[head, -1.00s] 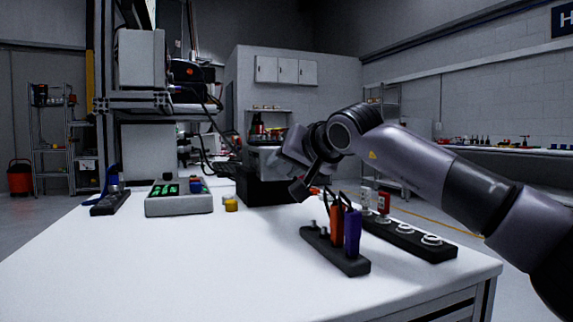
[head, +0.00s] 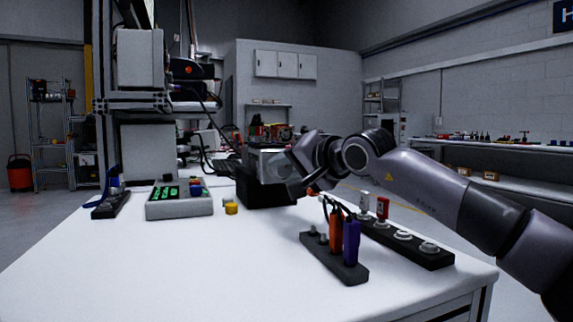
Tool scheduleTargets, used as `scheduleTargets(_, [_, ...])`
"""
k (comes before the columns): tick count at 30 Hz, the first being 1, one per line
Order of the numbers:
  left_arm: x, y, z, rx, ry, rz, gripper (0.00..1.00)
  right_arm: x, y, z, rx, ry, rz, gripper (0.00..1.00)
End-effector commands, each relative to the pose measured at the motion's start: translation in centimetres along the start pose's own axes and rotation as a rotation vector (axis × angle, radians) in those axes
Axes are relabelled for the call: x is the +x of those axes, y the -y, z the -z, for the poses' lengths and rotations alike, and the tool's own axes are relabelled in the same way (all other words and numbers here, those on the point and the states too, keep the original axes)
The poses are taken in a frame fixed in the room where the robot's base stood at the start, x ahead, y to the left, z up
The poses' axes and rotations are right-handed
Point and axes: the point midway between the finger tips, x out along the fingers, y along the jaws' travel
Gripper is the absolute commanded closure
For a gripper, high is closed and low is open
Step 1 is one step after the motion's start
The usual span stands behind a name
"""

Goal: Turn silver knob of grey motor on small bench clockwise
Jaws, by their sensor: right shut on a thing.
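The grey motor (head: 262,163) sits on a black block, the small bench (head: 262,192), at the far side of the white table. My right arm reaches in from the right. My right gripper (head: 293,170) is at the right side of the motor and overlaps it in the view. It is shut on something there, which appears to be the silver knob. The knob itself and the fingertips are hidden by my wrist and gripper, so I cannot tell the knob's angle. My left gripper is out of view.
A black holder (head: 316,245) with an orange and a purple tool stands below my right forearm. A longer black strip (head: 425,256) with round sockets lies behind it. A grey box (head: 178,208) with green displays and a yellow cap (head: 231,208) are left. The front-left table is clear.

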Motion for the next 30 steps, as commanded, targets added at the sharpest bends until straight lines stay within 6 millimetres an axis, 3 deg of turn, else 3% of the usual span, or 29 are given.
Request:
scheduleTargets(10, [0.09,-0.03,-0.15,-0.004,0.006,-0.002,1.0,-0.01,-0.16,0.04,0.153,-0.001,0.062,0.95])
scheduleTargets(27, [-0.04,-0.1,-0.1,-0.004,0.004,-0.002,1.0,-0.01,-0.17,0.06,0.183,-0.001,0.075,0.95])
scheduleTargets(28, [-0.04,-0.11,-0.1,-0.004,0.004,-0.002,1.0,-0.01,-0.17,0.06,0.183,-0.001,0.075,0.55])
scheduleTargets(30, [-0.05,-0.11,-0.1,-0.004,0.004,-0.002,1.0,-0.01,-0.16,0.07,0.182,-0.002,0.075,0.39])
